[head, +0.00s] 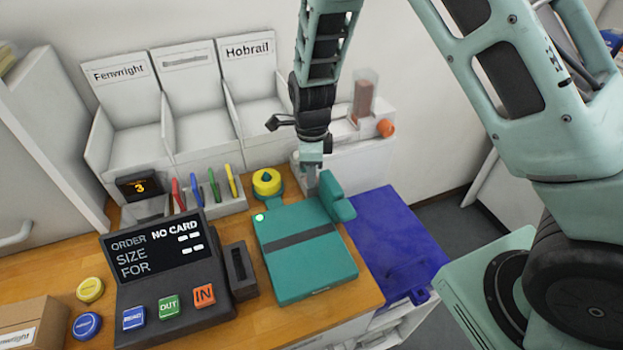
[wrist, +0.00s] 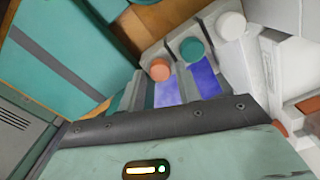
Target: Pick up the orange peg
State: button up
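In the wrist view a round orange peg head (wrist: 160,69) shows in a row with a teal round head (wrist: 193,49) and a pale one (wrist: 231,25). In the head view, an orange round knob (head: 386,128) is at the right end of the white stand; I cannot tell if it is the same thing. My gripper (head: 312,188) points down by the far right corner of the teal case (head: 310,270), apart from that knob. Its fingertips are small and partly hidden, and their opening is unclear. I see nothing clearly held.
A teal upright piece (head: 338,196) stands close right of my gripper. A yellow round item (head: 267,182) is to its left, near a rack (head: 215,205) of coloured tags. A dark order console (head: 165,270) is at front left.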

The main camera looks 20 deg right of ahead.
grip_shut()
jog(key=shift+r, duration=0.1)
